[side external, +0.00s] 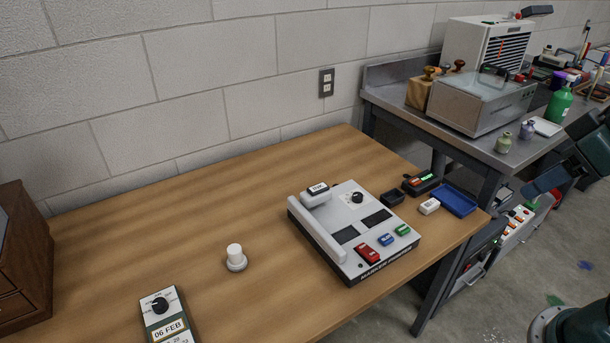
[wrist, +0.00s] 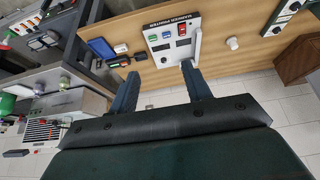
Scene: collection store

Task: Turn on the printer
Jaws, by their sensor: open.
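The printer (side external: 347,256) is a light grey box on the right part of the wooden table. Its front has red (side external: 368,253), blue (side external: 386,240) and green (side external: 402,230) controls. A black knob (side external: 357,197) and two dark windows are on its top, with a long raised bar along the left side. The printer also shows in the wrist view (wrist: 186,52), beyond my fingers. My gripper (wrist: 160,80) is open and empty, with its fingers apart. In the side view my arm comes in at the right edge, clear of the printer. I cannot tell whether the printer is on.
A white knob-shaped piece (side external: 235,257) and a dial box (side external: 167,318) stand left of the printer. A blue tray (side external: 455,199), a small white block (side external: 429,206) and black boxes lie on its right. A metal bench (side external: 400,92) with machines and bottles stands behind at right.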

